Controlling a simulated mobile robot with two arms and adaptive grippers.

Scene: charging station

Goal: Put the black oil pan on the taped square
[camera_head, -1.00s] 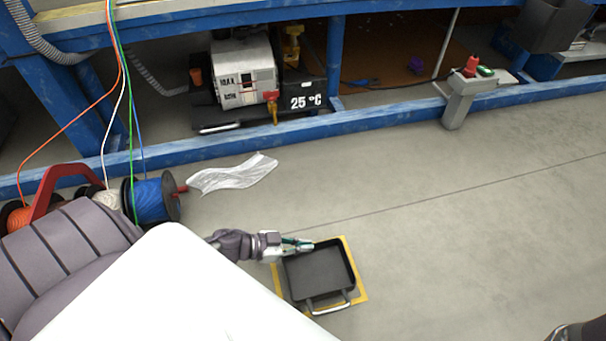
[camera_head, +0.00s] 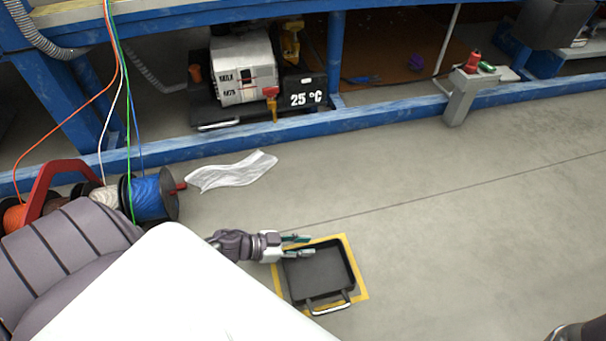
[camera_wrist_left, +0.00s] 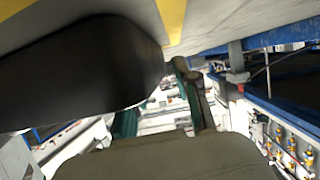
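The black oil pan (camera_head: 320,272) sits on the floor inside the yellow taped square (camera_head: 361,281), with tape showing on its left, top and right sides. Its near handle (camera_head: 329,305) lies at the lower edge. My left gripper (camera_head: 301,246) is at the pan's upper left corner with its green fingers spread apart and nothing between them. In the left wrist view the dark pan wall (camera_wrist_left: 80,70) fills the upper left, close to the fingers (camera_wrist_left: 160,100). My right gripper is out of view; only a dark part shows at the lower right corner.
A crumpled clear sheet (camera_head: 231,171) lies on the floor behind. Cable spools (camera_head: 150,198) stand at the left, and a blue rack (camera_head: 340,121) runs along the back. A grey post with a red button (camera_head: 463,92) stands at the back right. The floor right of the square is clear.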

